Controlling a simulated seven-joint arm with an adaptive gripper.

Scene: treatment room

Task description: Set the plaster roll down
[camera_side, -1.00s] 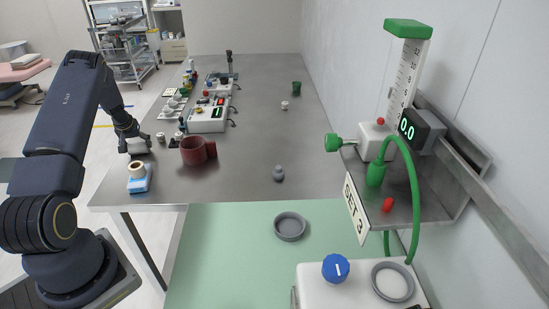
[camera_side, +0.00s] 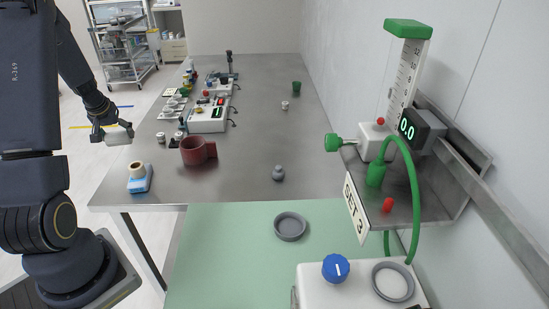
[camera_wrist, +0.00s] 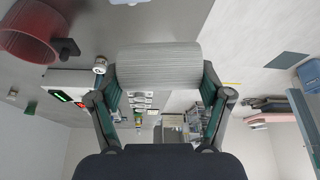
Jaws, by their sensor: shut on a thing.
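The plaster roll (camera_wrist: 158,66) is a pale grey-white cylinder with fine ridges, lying crosswise between my fingers in the wrist view. My gripper (camera_wrist: 160,88) is shut on it, one finger at each end. In the side view the roll (camera_side: 119,137) shows small and pale under my gripper (camera_side: 112,132), at the far left of the table. It is held up in the air, near or beyond the table's left edge; I cannot tell exactly which. The grey metal table (camera_side: 250,130) lies to the right of it.
A dark red mug (camera_side: 194,151) and a blue-and-white block with a cream ring (camera_side: 139,178) stand near the left edge. White devices (camera_side: 207,119) and small jars stand farther back. A grey knob-like weight (camera_side: 278,173) stands mid-table. The table's middle is mostly clear.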

